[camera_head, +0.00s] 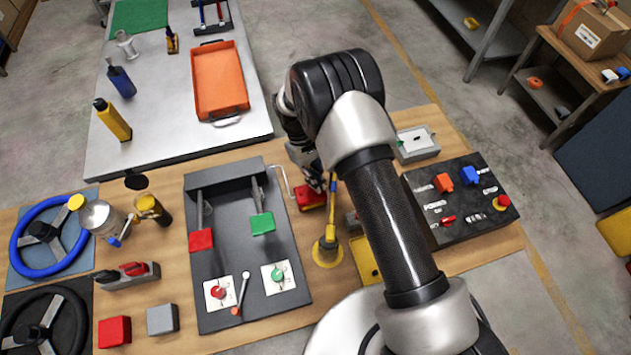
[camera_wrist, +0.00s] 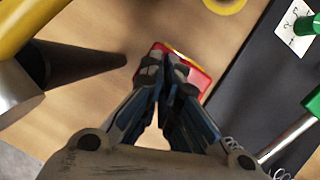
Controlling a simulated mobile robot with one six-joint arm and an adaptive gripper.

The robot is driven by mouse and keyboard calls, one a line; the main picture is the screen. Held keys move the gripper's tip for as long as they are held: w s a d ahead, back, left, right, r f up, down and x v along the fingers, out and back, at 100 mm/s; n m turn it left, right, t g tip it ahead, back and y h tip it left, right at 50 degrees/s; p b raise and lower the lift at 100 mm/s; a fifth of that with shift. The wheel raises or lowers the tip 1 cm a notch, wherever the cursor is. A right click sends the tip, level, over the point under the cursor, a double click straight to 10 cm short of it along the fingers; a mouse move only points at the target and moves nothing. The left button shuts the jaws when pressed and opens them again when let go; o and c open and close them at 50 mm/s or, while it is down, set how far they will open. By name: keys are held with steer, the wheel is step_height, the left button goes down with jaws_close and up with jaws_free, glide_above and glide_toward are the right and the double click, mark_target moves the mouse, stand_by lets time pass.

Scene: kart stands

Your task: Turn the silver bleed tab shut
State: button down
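I cannot make out the silver bleed tab for certain in either view. My gripper (camera_head: 318,182) hangs over the wooden table, right of the black pedal board. In the wrist view, my gripper's fingertips (camera_wrist: 166,66) are close together in front of a red block (camera_wrist: 202,80) with a yellow edge. The fingers cover the middle of this block, so anything between the tips is hidden. The red block also shows beneath my gripper in the head view (camera_head: 308,199). I cannot tell whether the tips touch it.
The black pedal board (camera_head: 210,265) has red and green pedals. A yellow round base (camera_head: 326,253) with an upright handle stands close to my gripper. A grey box (camera_head: 416,145) and a black switch panel (camera_head: 470,228) lie right of my arm. A silver canister (camera_head: 98,214) stands left.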

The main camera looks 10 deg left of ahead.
steer(key=c, duration=2.1)
jaws_free()
steer(key=shift+c, duration=0.2)
steer(key=v, duration=1.2)
steer(key=shift+c, duration=0.3)
